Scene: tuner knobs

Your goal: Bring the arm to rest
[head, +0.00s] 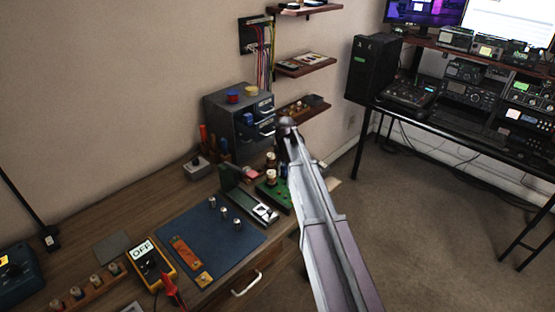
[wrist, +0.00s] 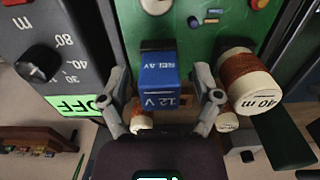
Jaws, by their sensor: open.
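My arm (head: 325,225) reaches forward from the bottom of the head view over the right end of the workbench. The arm hides most of my gripper there. In the wrist view, my gripper (wrist: 157,85) is open, with one finger on each side of a blue block (wrist: 158,80) marked RELAY 12 V. The block sits on a green board (wrist: 195,35). Gaps show beside the block, though I cannot tell whether a finger touches it.
A coil (wrist: 247,82) marked 40 m stands close to the right finger. A dark tuner box (wrist: 45,55) with a knob and a green OFF display is at left. A blue mat (head: 205,240), multimeter (head: 152,263) and drawer cabinet (head: 240,120) are on the bench (head: 165,200).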

